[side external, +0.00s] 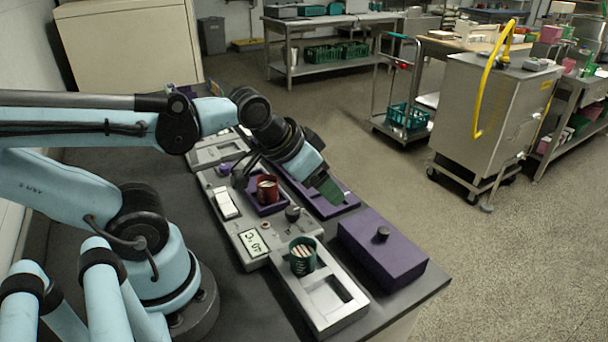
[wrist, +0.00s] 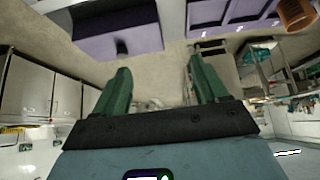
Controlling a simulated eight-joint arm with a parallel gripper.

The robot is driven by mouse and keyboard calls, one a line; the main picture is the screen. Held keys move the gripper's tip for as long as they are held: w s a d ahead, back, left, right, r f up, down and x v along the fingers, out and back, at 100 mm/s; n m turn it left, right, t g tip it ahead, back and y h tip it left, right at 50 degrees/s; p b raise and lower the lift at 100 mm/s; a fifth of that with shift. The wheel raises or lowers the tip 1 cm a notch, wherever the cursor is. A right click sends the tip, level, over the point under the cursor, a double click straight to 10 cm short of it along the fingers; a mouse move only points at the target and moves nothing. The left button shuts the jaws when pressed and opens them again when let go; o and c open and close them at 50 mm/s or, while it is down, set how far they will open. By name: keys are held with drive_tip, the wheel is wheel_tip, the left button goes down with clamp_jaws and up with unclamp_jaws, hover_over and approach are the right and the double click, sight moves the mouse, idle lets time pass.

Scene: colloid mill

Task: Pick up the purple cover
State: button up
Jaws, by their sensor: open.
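The purple cover (side external: 385,262) is a box-like block with a black knob (side external: 382,234) on top. It sits at the near right end of the dark bench in the side view. In the wrist view the purple cover (wrist: 115,28) shows at the upper left, with its dark knob pointing down in the picture. My gripper (side external: 328,188) is up and to the left of the cover in the side view, apart from it. Its green fingers (wrist: 158,75) are spread with nothing between them in the wrist view.
A grey device (side external: 248,237) with a display lies along the bench. An open purple tray (side external: 335,208) lies below my gripper. The bench's right edge is close to the cover.

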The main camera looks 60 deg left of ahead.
drive_tip(key=shift+c, duration=1.3)
drive_tip(key=m+g, duration=0.2)
drive_tip(key=g, duration=0.4)
approach(384, 230)
drive_tip(key=shift+w+f, duration=0.2)
drive_tip(key=shift+f, duration=1.95)
drive_tip(key=shift+w+f, duration=0.2)
drive_tip(key=shift+f, duration=1.95)
clamp_jaws()
